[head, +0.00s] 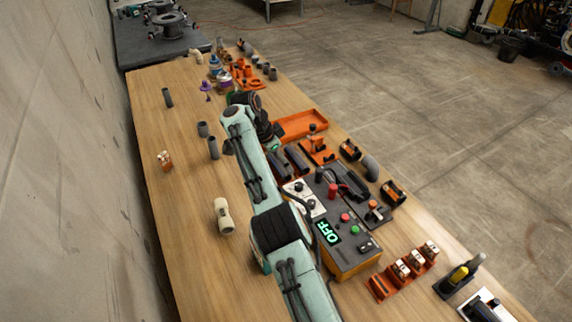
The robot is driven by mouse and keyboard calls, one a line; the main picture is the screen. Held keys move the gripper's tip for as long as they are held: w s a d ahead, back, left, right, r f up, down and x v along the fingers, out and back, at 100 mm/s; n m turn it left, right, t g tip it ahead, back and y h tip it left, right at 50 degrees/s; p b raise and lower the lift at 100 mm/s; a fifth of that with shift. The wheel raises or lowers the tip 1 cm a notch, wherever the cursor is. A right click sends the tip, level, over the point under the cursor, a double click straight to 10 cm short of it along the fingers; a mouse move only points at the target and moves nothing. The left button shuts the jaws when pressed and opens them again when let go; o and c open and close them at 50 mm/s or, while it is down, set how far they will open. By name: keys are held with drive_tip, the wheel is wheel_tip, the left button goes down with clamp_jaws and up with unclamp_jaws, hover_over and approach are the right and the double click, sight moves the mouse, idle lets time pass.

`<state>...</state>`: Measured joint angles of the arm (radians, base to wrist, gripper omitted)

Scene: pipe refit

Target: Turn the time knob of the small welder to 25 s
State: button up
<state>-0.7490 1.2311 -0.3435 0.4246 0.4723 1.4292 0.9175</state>
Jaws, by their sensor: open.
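The small welder (355,258) is a dark-topped box with yellowish sides, right of my arm. Its green display (328,232) reads OFF. Red and green buttons (350,224) sit on its top. Pale dial plates with dark knobs (298,187) lie at its left edge, beside my arm. I cannot tell which knob is the time knob, and the dial marks are too small to read. My gripper (268,133) is the dark end beyond the bent mint arm, up the table from the welder and apart from the knobs. Its fingers are small and partly hidden.
An orange tray (302,124) and grey pipes (297,160) lie beyond the welder. Orange racks with fittings (403,270) stand at its right. A beige fitting (223,216) and grey pipe pieces (213,148) lie left of my arm. The wall runs along the left; the table's left part is mostly clear.

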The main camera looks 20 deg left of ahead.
sight(299, 184)
drive_tip(key=w+f+n, duration=0.1)
drive_tip(key=n, duration=0.2)
drive_tip(key=w+f+n+t, duration=0.1)
drive_tip(key=f+n, duration=0.1)
drive_tip(key=n, duration=0.1)
drive_tip(key=f+n+y, duration=0.1)
drive_tip(key=n, duration=0.2)
drive_tip(key=shift+w+a+f+t, duration=0.25)
drive_tip(key=shift+w+t, duration=0.05)
drive_tip(key=shift+w, duration=0.1)
drive_tip(key=f+n+y, duration=0.1)
drive_tip(key=n, duration=0.1)
drive_tip(key=f+n, duration=0.1)
drive_tip(key=n, duration=0.1)
drive_tip(key=s+d+f+n+y, duration=0.1)
drive_tip(key=n, duration=0.1)
drive_tip(key=shift+f+y, duration=0.25)
drive_tip(key=shift+y, duration=0.05)
drive_tip(key=d+r, duration=0.1)
drive_tip(key=d+r+y, duration=0.1)
drive_tip(key=d+r+g+y, duration=0.1)
drive_tip(key=d, duration=0.1)
drive_tip(key=shift+s+d, duration=0.1)
drive_tip(key=shift+s, duration=0.25)
drive_tip(key=x, duration=0.6)
drive_tip(key=shift+w+f, duration=0.15)
drive_tip(key=shift+f, duration=0.15)
clamp_jaws()
